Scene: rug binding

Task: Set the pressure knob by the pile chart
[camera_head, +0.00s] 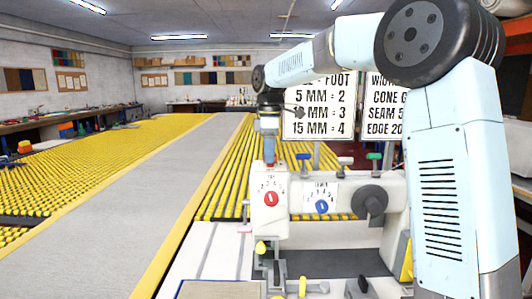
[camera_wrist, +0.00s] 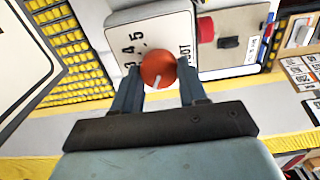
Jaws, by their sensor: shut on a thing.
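An orange-red round knob (camera_wrist: 158,66) with a white pointer line sits on a pale panel (camera_wrist: 150,22) marked 3, 4, 5 and partly hidden "FOOT" lettering. My gripper (camera_wrist: 158,79) is shut on the knob, one finger on each side. The pointer line is on the side towards my palm; the rest of the scale there is hidden. In the head view my gripper (camera_head: 269,150) points down at the top of the white machine's left head; the knob is hard to make out. The pile chart (camera_head: 318,108) behind reads 5 MM = 2, partly hidden MM = 3, 15 MM = 4.
The machine front has a red dial (camera_head: 270,199), a blue dial (camera_head: 321,206) and a dark handwheel (camera_head: 369,201). A second chart (camera_head: 382,92) is partly hidden by my arm. A grey rug (camera_head: 120,210) lies on yellow rollers to the left.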

